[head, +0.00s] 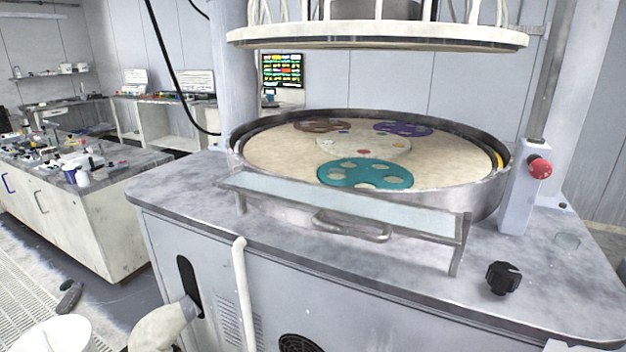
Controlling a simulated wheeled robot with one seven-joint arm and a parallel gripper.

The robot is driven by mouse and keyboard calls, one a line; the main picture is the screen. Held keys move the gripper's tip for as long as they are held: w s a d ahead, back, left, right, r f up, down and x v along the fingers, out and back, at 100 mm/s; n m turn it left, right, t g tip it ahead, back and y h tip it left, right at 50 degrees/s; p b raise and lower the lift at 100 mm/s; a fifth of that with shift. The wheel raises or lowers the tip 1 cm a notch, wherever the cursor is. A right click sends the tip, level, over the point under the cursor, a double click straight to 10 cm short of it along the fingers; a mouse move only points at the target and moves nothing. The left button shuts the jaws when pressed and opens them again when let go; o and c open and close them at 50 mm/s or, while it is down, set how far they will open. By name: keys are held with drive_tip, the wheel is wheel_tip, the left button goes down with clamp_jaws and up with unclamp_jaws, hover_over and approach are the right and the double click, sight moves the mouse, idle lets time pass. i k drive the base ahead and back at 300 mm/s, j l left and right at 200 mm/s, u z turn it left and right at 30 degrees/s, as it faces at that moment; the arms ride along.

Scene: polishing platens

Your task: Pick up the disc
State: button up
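A thin, see-through disc (567,240) lies flat on the grey machine top at the right, beyond the black knob. Inside the round platen basin (480,205), a teal round carrier with holes (345,178) lies nearest to me. A purple carrier (402,128) and a brown carrier (322,126) lie farther back, around a pale centre plate with small coloured dots. Pale round patches show in the teal carrier's holes; I cannot tell whether they are discs or bare platen. My gripper is not in view.
A raised glass shelf (340,206) spans the basin's front. A black knob (503,278) and a post with a red button (540,168) stand on the right. A round upper plate (380,40) hangs over the basin. A cluttered bench (75,215) stands left.

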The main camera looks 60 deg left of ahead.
sight(338, 173)
drive_tip(key=k+u, duration=0.2)
drive_tip(key=u, duration=1.85)
drive_tip(key=i+j+z, duration=0.25)
drive_tip(key=i+j, duration=0.4)
